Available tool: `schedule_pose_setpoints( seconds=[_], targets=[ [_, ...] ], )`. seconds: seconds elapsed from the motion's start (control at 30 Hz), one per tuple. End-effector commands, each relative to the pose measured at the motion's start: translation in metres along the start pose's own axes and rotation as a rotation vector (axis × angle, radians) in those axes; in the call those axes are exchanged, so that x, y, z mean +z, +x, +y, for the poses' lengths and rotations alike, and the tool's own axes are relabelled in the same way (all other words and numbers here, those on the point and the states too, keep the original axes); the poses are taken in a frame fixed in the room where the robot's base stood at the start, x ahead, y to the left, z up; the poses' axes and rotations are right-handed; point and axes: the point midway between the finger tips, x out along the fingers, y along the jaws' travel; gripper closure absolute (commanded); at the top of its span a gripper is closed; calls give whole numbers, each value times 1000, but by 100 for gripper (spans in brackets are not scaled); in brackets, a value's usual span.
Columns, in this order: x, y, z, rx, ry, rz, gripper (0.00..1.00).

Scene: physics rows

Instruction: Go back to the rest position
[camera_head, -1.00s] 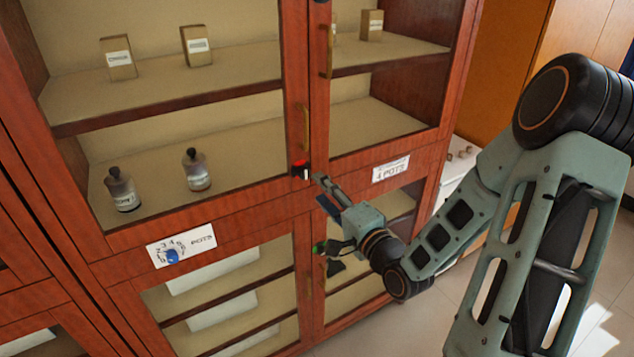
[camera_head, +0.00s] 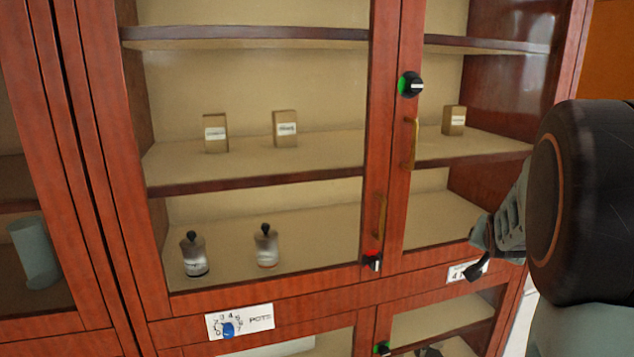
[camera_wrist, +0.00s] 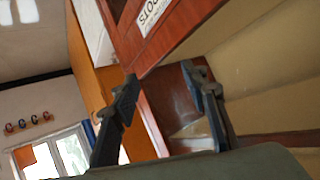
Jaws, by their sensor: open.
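My gripper (camera_head: 478,256) is at the right of the head view, in front of the cabinet's lower right part, partly overlapping the "POTS" label there. In the wrist view my gripper (camera_wrist: 165,95) shows two dark fingers spread apart with nothing between them. Past the fingers the wrist view shows the red-brown cabinet edge (camera_wrist: 180,30), tilted in the picture. The cabinet (camera_head: 260,310) fills most of the head view. My dark upper arm covers the right side of that view.
A red-marked knob (camera_head: 373,260) and a green-marked knob (camera_head: 411,85) sit on the cabinet frame. A blue dial (camera_head: 228,330) is below. Boxes (camera_head: 285,128) and bottles (camera_head: 266,246) stand on the shelves.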

Motion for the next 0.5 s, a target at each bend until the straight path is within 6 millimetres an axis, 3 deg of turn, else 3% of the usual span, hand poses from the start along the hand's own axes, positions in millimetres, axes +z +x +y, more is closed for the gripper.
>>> schedule_pose_setpoints(
  seconds=[0.1, 0.23, 0.37, 0.5],
  targets=[
    [-23, -23, 2, 18, -1, -27, 59],
    [-34, -50, 3, 6, 9, -93, 59],
    [-23, -84, -6, -54, 14, -198, 59],
    [4, -125, -25, -140, -9, -308, 59]
  ],
)
